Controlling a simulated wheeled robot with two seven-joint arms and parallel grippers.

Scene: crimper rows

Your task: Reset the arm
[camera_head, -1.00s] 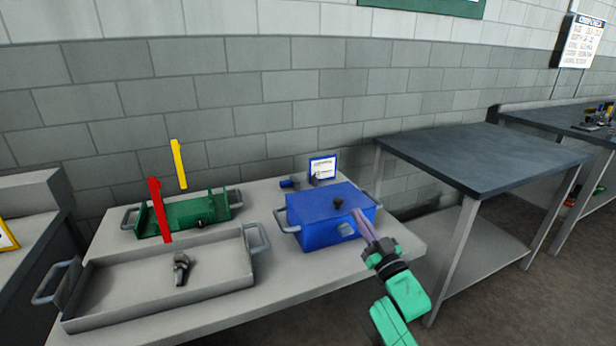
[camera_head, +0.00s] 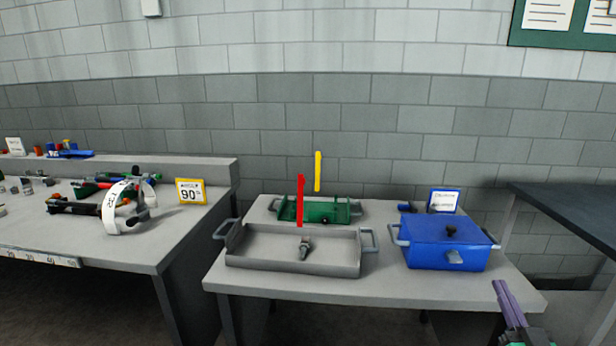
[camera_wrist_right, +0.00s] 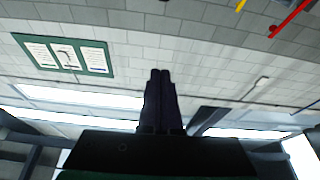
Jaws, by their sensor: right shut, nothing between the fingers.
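My right gripper (camera_head: 506,300) is at the lower right of the head view, in front of the small table's right end and apart from everything. Its fingers point up. In the right wrist view its two fingers (camera_wrist_right: 160,95) lie together with nothing between them, against the wall and ceiling. My left gripper is in neither view.
A grey tray (camera_head: 340,270) with a small dark metal part (camera_head: 304,246), a green fixture (camera_head: 335,210) with red and yellow bars, and a blue lidded box (camera_head: 440,258) stand on the small table. A workbench (camera_head: 130,250) with tools stands left. A dark table (camera_head: 570,205) stands right.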

